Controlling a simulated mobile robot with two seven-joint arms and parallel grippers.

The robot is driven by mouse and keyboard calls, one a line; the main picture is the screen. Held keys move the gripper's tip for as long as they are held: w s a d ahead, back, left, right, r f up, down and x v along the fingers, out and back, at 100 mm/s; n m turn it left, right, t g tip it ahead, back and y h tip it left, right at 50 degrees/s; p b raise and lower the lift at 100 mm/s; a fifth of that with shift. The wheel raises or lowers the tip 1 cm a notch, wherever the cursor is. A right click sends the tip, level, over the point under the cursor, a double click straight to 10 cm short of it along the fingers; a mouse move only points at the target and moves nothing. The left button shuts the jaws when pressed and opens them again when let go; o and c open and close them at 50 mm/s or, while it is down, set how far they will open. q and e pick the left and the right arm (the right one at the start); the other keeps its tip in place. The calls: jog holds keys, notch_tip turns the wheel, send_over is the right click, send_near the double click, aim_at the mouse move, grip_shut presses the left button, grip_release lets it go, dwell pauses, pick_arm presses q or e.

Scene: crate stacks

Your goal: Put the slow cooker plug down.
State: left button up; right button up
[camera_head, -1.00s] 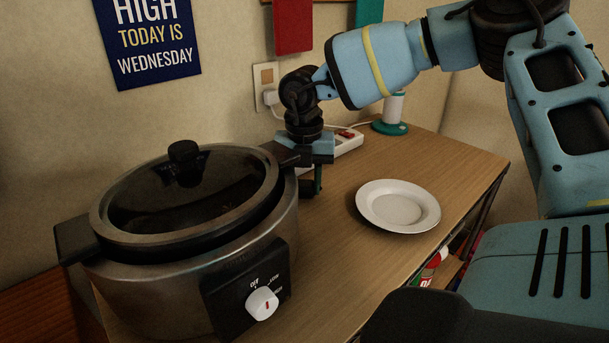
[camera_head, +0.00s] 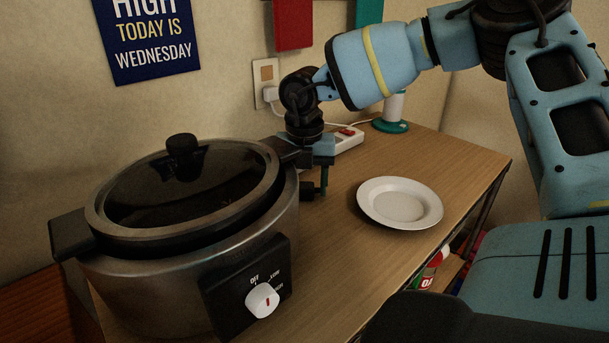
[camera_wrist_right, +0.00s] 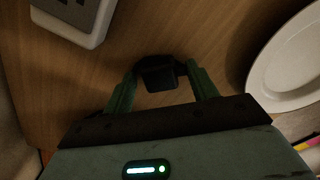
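My right gripper (camera_head: 315,188) is above the wooden tabletop (camera_head: 338,225), just right of the slow cooker (camera_head: 190,275). In the right wrist view, the gripper's two green fingers (camera_wrist_right: 160,85) close in on both sides of a small black plug (camera_wrist_right: 158,75), apparently touching it. The plug is close to the tabletop; I cannot tell whether it touches it. Its cord is not clearly visible. The slow cooker is silver with a dark glass lid and a white dial on the front. My left gripper is not in view.
A white plate (camera_head: 400,203) lies to the right of the gripper. A white power strip (camera_head: 348,138) is behind it, also at the wrist view's upper left (camera_wrist_right: 78,18). A wall outlet (camera_head: 266,80) holds a white plug. Bare tabletop lies between cooker and plate.

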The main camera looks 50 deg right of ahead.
aim_at(305, 185)
jog(key=shift+r+p, duration=0.45)
notch_tip(305, 185, up, 12)
jog(key=shift+r, duration=0.2)
dwell(0.7)
